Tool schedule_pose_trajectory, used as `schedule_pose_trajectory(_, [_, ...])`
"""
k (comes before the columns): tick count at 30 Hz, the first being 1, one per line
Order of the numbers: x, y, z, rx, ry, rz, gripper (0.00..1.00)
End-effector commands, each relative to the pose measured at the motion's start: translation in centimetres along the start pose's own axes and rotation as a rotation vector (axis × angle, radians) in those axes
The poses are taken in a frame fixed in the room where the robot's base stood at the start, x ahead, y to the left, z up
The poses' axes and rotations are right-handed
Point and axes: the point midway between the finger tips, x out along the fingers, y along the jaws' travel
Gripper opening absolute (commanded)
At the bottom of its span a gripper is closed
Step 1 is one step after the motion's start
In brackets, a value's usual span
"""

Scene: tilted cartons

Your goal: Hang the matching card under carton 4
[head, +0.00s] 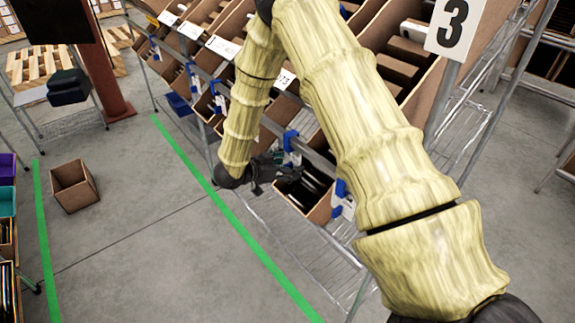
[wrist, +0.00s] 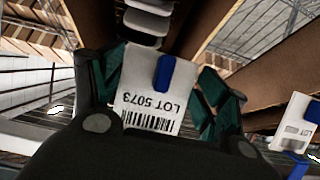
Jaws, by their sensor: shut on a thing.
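My gripper (head: 284,172) is at the front rail of the tilted carton rack, low beside a carton. In the wrist view, its dark green fingers (wrist: 163,92) stand on either side of a white card (wrist: 150,98) and are shut on it. The card reads LOT 5073 with a barcode, upside down in this view. A blue clip (wrist: 165,73) is at the card's far part. A rail label (head: 285,79) ending in 73 is partly covered by my arm. I cannot tell which carton is number 4.
A second tag (wrist: 296,120) with a blue clip shows at the right of the wrist view. More blue-clipped tags hang along the rack. A sign reading 3 (head: 456,24) stands at upper right. An empty carton (head: 74,187) is on the floor.

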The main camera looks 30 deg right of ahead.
Motion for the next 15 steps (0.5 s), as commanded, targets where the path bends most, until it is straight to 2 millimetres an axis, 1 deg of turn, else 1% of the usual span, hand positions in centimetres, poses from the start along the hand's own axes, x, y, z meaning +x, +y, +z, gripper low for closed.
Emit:
schedule_pose_trajectory(11, [0.02, -0.02, 0.07, 0.000, 0.000, 0.000, 0.52])
schedule_pose_trajectory(12, [0.02, -0.02, 0.07, 0.000, 0.000, 0.000, 0.81])
schedule_pose_trajectory(15, [0.02, -0.02, 0.07, 0.000, 0.000, 0.000, 0.99])
